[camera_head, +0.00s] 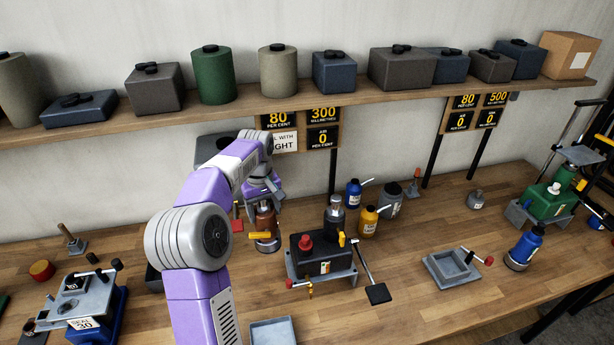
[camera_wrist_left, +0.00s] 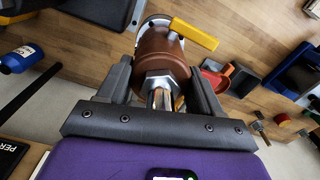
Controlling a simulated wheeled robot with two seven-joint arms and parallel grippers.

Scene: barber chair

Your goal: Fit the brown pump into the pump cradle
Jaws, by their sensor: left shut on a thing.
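My left gripper (camera_head: 263,196) is shut on the brown pump (camera_head: 265,222) and holds it upright over the bench, left of the dark box unit. In the left wrist view the brown pump (camera_wrist_left: 163,55) sits between the two dark fingers, with its silver neck toward the palm and a yellow lever (camera_wrist_left: 194,34) on its side. No part is labelled as the pump cradle. The dark box unit (camera_head: 318,252) with a red knob sits in a grey frame, and an empty grey square holder (camera_head: 453,269) with a red-tipped lever stands to its right. I cannot tell which is the cradle. My right gripper is not in view.
A blue bottle (camera_head: 353,193), a yellow bottle (camera_head: 369,221) and a grey can (camera_head: 391,199) stand behind the box unit. A blue pump (camera_head: 524,246) and green unit (camera_head: 545,202) stand at right. A grey-blue device (camera_head: 85,300) stands at left. A shelf (camera_head: 300,94) runs above.

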